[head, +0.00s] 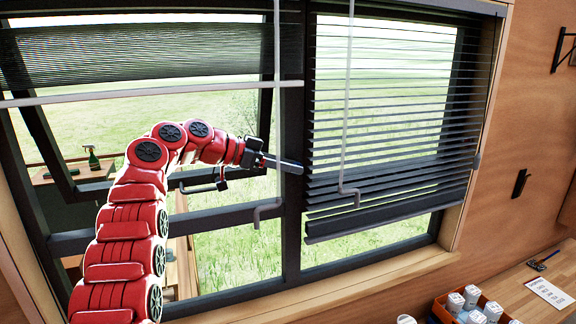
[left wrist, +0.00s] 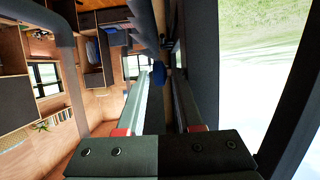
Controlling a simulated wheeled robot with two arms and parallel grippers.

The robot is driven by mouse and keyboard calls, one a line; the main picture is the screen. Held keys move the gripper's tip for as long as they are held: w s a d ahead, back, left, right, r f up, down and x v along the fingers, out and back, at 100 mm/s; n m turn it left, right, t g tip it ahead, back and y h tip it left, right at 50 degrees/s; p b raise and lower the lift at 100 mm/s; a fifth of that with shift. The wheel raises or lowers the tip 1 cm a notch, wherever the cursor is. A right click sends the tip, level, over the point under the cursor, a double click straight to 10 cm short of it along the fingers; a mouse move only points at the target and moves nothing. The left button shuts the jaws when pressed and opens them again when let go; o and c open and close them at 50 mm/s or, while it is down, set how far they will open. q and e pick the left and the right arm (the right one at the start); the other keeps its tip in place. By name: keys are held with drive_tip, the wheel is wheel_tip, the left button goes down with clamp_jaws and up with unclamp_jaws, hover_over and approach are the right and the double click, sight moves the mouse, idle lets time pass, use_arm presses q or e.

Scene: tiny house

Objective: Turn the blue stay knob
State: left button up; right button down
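The blue stay knob (left wrist: 158,74) shows in the left wrist view, small and dark blue, just beyond my fingertips and closer to the left finger. I cannot tell whether a finger touches it. In the head view I cannot make the knob out. My left gripper (head: 295,166) reaches right across the window, with its fingers at the dark middle post. In the left wrist view the left gripper (left wrist: 165,82) has a gap between its two long fingers, with nothing seen clamped. My right gripper is in neither view.
The left window sash (head: 45,140) is tilted open. A slatted blind (head: 395,125) covers most of the right pane. Two pale blind wands hang near my gripper, one left (head: 277,100) and one right (head: 348,100). An orange crate (head: 440,308) with white containers stands at the bottom right.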

use_arm(q)
drive_tip(key=v, duration=0.7)
drive_tip(key=shift+s+a, duration=0.15)
drive_tip(key=shift+a, duration=0.05)
